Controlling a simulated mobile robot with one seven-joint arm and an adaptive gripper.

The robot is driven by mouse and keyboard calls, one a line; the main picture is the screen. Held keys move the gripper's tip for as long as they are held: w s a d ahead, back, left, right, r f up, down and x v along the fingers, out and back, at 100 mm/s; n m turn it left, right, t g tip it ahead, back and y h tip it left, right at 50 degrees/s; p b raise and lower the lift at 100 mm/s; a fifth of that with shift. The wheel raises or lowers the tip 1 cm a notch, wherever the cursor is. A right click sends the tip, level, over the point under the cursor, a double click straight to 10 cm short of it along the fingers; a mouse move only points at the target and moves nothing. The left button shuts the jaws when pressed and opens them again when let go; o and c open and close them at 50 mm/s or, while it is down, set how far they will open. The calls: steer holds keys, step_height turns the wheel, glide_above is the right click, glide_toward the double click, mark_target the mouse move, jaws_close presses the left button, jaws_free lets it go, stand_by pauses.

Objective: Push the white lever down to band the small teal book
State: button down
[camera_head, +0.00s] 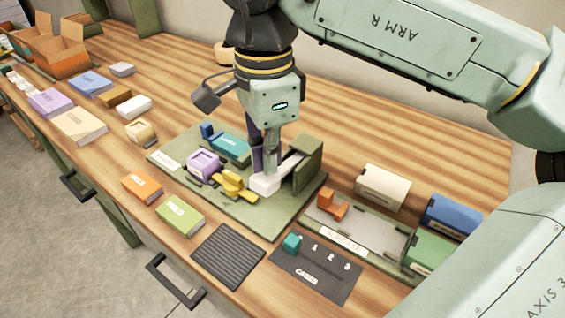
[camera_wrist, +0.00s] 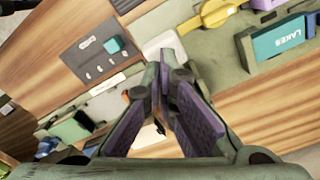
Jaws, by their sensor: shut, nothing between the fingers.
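The white lever (camera_head: 265,184) runs from the green upright block (camera_head: 307,163) at the right of the green base board (camera_head: 272,226) down to a white end piece. Its white end also shows just beyond my fingertips in the wrist view (camera_wrist: 166,43). The small teal book (camera_head: 230,145) lies in a holder behind the lever; it also shows at upper right in the wrist view (camera_wrist: 278,40). My gripper (camera_head: 266,170) is shut and empty, pointing down at the lever's white end. Its fingertips (camera_wrist: 166,72) look close to or touching the lever; contact is not clear.
A purple piece (camera_head: 203,164) and a yellow piece (camera_head: 233,184) sit on the board left of my gripper. An orange book (camera_head: 142,188) and a green book (camera_head: 180,215) lie in front. A grey tray (camera_head: 350,236) and a dark card (camera_head: 318,272) lie to the right.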

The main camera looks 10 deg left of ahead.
mark_target(269, 179)
steer(key=shift+f+b, duration=2.7)
steer(key=shift+f, duration=0.85)
stand_by(0.6)
steer(key=shift+r+p, duration=3.6)
steer(key=shift+r, duration=1)
